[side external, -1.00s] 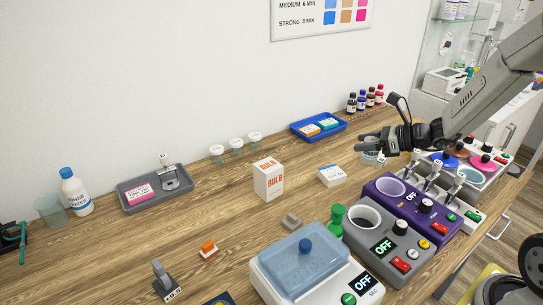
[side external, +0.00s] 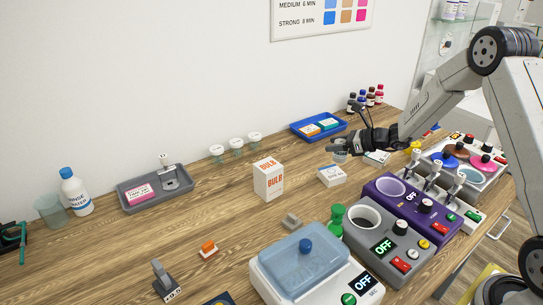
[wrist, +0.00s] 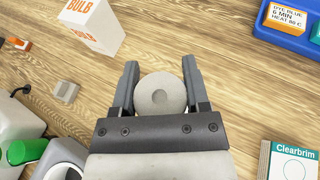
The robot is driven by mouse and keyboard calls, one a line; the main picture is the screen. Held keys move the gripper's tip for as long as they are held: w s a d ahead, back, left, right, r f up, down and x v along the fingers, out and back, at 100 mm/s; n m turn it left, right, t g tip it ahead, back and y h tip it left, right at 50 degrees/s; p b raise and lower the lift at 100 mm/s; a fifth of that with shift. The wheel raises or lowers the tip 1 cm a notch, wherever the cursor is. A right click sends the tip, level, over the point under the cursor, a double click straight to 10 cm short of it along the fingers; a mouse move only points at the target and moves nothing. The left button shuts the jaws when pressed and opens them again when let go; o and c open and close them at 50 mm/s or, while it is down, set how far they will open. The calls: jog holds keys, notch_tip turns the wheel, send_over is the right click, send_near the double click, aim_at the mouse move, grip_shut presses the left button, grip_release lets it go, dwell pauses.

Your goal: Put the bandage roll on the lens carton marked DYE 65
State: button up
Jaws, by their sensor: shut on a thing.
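My gripper (side external: 338,148) is shut on the bandage roll, a pale round roll (wrist: 160,97) with a small dark centre, between its two fingers in the wrist view. In the side view the roll (side external: 341,158) hangs below the fingers, above and slightly right of a flat white carton (side external: 331,176). The print on that carton is too small to read, and it is not visible in the wrist view. Another flat carton, reading Clearbrim (wrist: 293,160), lies right of my gripper in the wrist view. I cannot read DYE 65 on any carton.
A tall BULB carton (side external: 268,181) stands left of the flat white carton. A blue tray (side external: 303,137) with small boxes and several white-topped cups are behind. Grey and purple machines (side external: 391,250) crowd the front right. Wood is bare between the BULB carton and the blue tray.

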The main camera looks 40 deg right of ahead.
jog(key=shift+w+d+f, duration=0.15)
jog(key=shift+w+f, duration=0.75)
jog(key=shift+f, duration=0.2)
jog(key=shift+w+f, duration=0.2)
jog(key=shift+f, duration=1.6)
jog(key=shift+f, duration=0.1)
jog(key=o, duration=1.2)
